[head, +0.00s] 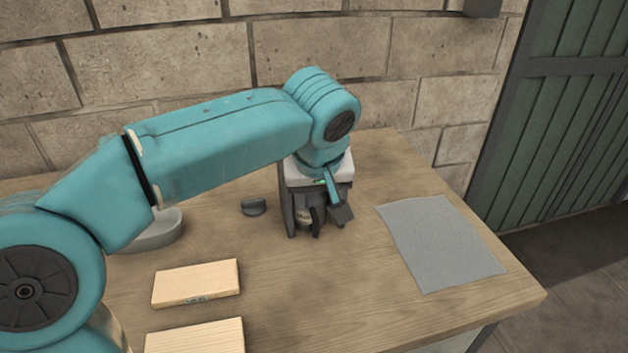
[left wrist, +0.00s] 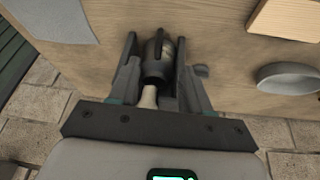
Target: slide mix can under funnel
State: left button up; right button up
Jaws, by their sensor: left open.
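My left gripper (head: 318,222) reaches down over the far middle of the table, its jaws open. In the left wrist view, a dark rounded vessel with an upright dark strip (left wrist: 158,64) stands between the two fingers (left wrist: 157,82), with a gap visible on at least one side. It looks like the mix can, but I cannot be sure. A pale stub (left wrist: 149,97) shows near the gripper's base below it. In the head view the fingers and wrist hide most of the vessel. I cannot make out a funnel clearly. My right gripper is not in view.
A grey sheet (head: 440,243) lies on the table (head: 370,310) to the right. Two pale wooden blocks (head: 197,281) lie at the front left. A grey bowl (head: 160,232) and a small dark piece (head: 254,206) stand left of the gripper. A stone wall (head: 320,45) is behind.

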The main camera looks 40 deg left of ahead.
pick_arm(q)
jog(key=a+r+n+p, duration=0.1)
jog(key=n+p, duration=0.2)
jog(key=n, duration=0.1)
jog(key=w+a+r+n+g+h+p, duration=0.1)
jog(key=r+n+p, duration=0.1)
jog(key=n+p, duration=0.1)
jog(key=r+n+h+p, duration=0.1)
jog(key=n+p, duration=0.2)
jog(key=n, duration=0.2)
jog(key=shift+w+a+r, duration=0.3)
jog(key=shift+w+a, duration=0.05)
jog(key=shift+a, duration=0.05)
send_near(316, 222)
jog(key=x, duration=0.9)
jog(key=shift+f, duration=0.1)
